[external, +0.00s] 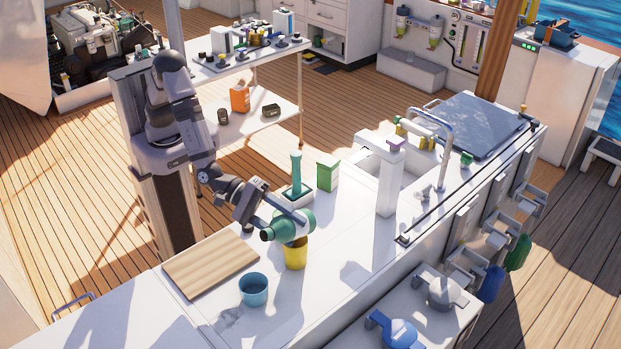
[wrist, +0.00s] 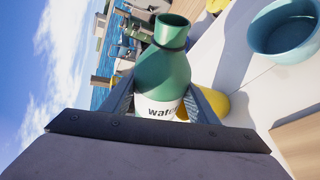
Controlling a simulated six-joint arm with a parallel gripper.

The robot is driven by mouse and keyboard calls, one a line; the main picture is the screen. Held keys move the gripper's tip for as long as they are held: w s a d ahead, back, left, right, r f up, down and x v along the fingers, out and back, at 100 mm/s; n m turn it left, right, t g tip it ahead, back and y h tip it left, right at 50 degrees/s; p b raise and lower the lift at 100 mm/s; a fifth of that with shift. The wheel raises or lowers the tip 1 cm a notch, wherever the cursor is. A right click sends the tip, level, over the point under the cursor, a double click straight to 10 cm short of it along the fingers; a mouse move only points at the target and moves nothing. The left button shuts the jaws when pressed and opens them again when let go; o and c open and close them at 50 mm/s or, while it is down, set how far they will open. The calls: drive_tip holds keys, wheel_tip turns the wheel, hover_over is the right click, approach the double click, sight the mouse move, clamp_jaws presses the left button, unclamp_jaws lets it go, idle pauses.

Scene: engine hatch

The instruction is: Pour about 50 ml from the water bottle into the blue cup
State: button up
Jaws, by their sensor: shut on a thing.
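The water bottle (external: 288,227) is green with a white label, part of which reads "wate" in the wrist view (wrist: 164,75). My gripper (external: 272,217) is shut on the bottle, and its two fingers (wrist: 158,100) lie on either side of the label. The bottle is tilted over to nearly horizontal above the counter, with its open mouth toward the left in the external view. The blue cup (external: 253,289) stands upright on the counter, below and left of the bottle's mouth. It also shows in the wrist view (wrist: 283,35). No water stream is visible.
A yellow cup (external: 295,256) stands directly under the bottle. A wooden board (external: 211,264) lies left of the blue cup. A green box (external: 327,173) and a green bottle-like object on a dark base (external: 296,178) stand behind.

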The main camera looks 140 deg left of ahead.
sight(278, 221)
drive_tip(key=shift+w+d+r+n+b, duration=0.1)
drive_tip(key=shift+d+r+n+b, duration=0.25)
drive_tip(key=shift+b, duration=0.3)
idle(1.7)
